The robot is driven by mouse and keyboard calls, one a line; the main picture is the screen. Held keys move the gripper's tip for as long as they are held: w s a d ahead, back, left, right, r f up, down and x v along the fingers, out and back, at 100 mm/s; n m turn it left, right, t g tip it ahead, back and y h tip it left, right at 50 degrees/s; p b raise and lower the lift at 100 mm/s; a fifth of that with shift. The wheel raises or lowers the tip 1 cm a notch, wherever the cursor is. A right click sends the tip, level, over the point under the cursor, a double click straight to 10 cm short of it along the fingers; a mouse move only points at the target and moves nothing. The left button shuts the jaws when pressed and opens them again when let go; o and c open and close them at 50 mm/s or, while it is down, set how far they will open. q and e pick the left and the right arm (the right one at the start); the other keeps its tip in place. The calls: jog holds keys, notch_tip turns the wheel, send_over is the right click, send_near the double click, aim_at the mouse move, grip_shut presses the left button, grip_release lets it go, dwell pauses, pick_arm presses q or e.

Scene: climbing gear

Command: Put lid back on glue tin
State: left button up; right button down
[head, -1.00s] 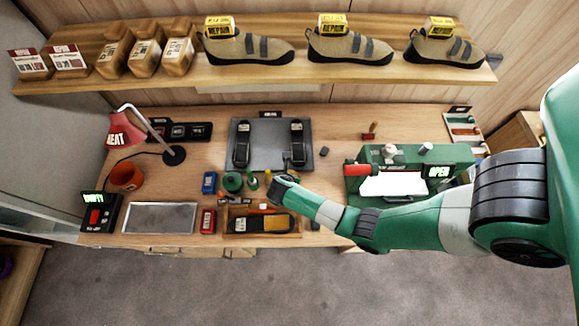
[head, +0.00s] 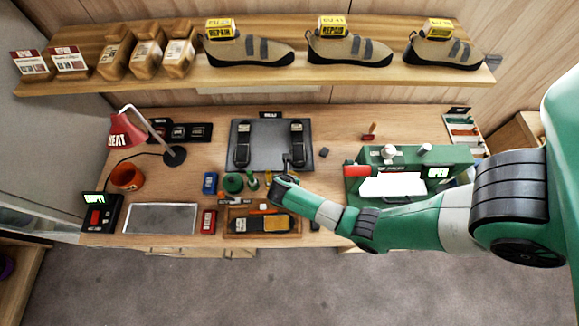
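A small round green tin (head: 233,183), which looks like the glue tin, stands on the workbench left of centre. I cannot make out whether a lid is on it. A smaller green item (head: 252,184) stands just to its right. My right gripper (head: 284,179), on the green and white arm coming in from the right, is low over the bench to the right of these. Its fingers are too small and too hidden to show whether they are open or hold anything. My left gripper is not in view.
A grey mat (head: 268,155) with two dark shoe-shaped pieces lies behind. A wooden tray (head: 232,231) holding a shoe is in front. A blue box (head: 210,183), red box (head: 207,221) and metal plate (head: 160,218) lie left. A green machine (head: 462,158) stands right.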

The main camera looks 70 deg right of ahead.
dwell(0.7)
jog(key=shift+c, duration=0.6)
grip_release()
notch_tip(320, 180, up, 7)
jog(key=p, duration=0.8)
dwell(0.3)
grip_shut()
dwell(0.4)
